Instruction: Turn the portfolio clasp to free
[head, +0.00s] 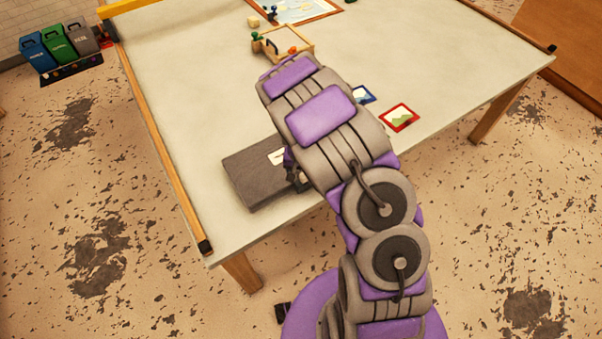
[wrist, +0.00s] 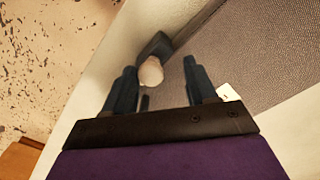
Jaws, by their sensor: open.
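A dark grey portfolio (head: 252,178) lies on the table near its front edge in the head view, partly hidden by my arm. Its textured grey face (wrist: 250,55) fills the upper right of the wrist view. The clasp, a pale round knob (wrist: 151,72) with a dark piece (wrist: 156,46) beside it, sits at the portfolio's edge in the wrist view. My gripper (wrist: 158,75) is open, its two dark fingers on either side of the knob. I cannot tell whether either finger touches it. In the head view my gripper is mostly hidden behind my arm.
The pale table (head: 190,95) has a wooden rail (head: 160,130) along its left edge. A small wooden tray (head: 297,44) stands farther back. A red-framed picture (head: 399,117) and a blue-framed picture (head: 362,95) lie right of my arm. Coloured bins (head: 58,46) stand at far left.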

